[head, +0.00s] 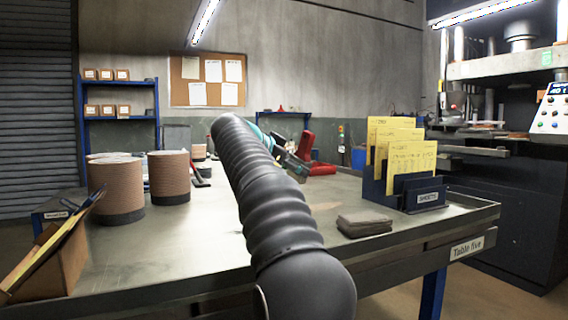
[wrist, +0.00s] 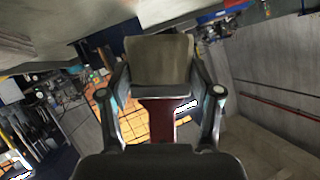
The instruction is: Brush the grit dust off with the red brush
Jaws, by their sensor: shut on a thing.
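My gripper (head: 290,162) is at the end of my dark sleeved arm, over the far part of the table. In the wrist view, my gripper (wrist: 160,80) is shut on the red brush, with one finger on each side. The brush shows a dark red part (wrist: 158,120) nearest the camera and a broad grey-beige part (wrist: 160,60) beyond it. In the head view, a red piece (head: 304,146) shows at the gripper; it looks like the brush, partly hidden by the fingers. I cannot make out grit dust in either view.
The metal table (head: 180,245) carries brown disc stacks (head: 115,185) at left, a blue rack (head: 410,190) with yellow cards at right, and a small grey stack (head: 364,225) at front right. A tilted box (head: 60,265) stands front left. The table between is mostly bare.

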